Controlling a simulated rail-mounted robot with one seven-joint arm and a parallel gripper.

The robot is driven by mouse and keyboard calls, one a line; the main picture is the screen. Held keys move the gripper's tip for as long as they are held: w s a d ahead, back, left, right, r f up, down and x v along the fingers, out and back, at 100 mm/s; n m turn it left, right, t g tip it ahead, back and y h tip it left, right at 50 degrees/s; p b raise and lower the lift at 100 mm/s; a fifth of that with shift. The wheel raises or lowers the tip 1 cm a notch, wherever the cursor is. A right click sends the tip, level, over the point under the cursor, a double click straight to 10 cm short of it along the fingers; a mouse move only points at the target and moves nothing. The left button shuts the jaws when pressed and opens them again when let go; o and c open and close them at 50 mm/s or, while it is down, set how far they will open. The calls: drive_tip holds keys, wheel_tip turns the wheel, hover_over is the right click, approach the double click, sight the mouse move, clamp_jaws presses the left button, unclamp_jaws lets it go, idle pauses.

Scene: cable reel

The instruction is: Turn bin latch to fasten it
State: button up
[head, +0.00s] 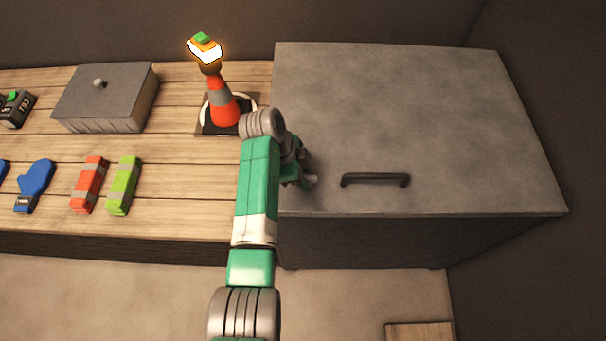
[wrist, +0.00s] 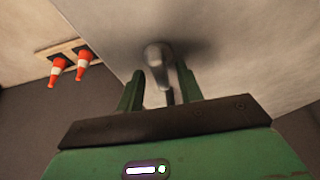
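The grey bin (head: 410,110) stands right of the workbench with its lid down. A dark bar handle (head: 376,178) lies on the lid near its front edge. No separate latch is clear in view. My gripper (head: 312,181) is over the front left of the lid, just left of the handle. In the wrist view my gripper (wrist: 160,90) has its two green fingers apart. A grey metal piece (wrist: 157,55), which looks like the handle seen end-on, shows ahead of and between them. I cannot tell whether they touch it.
A traffic cone (head: 221,103) with a glowing top stands on the wooden bench (head: 180,165) behind my arm. A grey lidded box (head: 105,95), blue glove (head: 36,181), red block (head: 88,186) and green block (head: 124,186) lie left. The lid around the handle is clear.

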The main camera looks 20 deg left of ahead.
clamp_jaws()
drive_tip(key=shift+p, duration=0.3)
drive_tip(key=shift+d+r+n+t+p, duration=0.1)
drive_tip(key=shift+r+n+t+p, duration=0.15)
drive_tip(key=shift+n+p, duration=0.75)
drive_tip(key=n+t+y+p, duration=0.1)
drive_tip(key=n+p, duration=0.2)
drive_tip(key=shift+s, duration=0.1)
drive_tip(key=n+y+p, duration=0.1)
drive_tip(key=n+p, duration=0.1)
drive_tip(key=n, duration=0.1)
drive_tip(key=n+t+y+p, duration=0.1)
drive_tip(key=n+p, duration=0.1)
drive_tip(key=n, duration=0.1)
drive_tip(key=shift+d+f+n+p, duration=0.1)
drive_tip(key=shift+d+n+p, duration=0.1)
drive_tip(key=shift+n+p, duration=0.15)
drive_tip(key=n+y, duration=0.1)
drive_tip(key=n, duration=0.1)
drive_tip(key=n+y+p, duration=0.1)
drive_tip(key=n, duration=0.2)
drive_tip(key=shift+d+f+n+y+p, duration=0.15)
drive_tip(key=shift+n+y+p, duration=0.15)
drive_tip(key=shift+n+y, duration=0.1)
drive_tip(key=shift+n, duration=0.25)
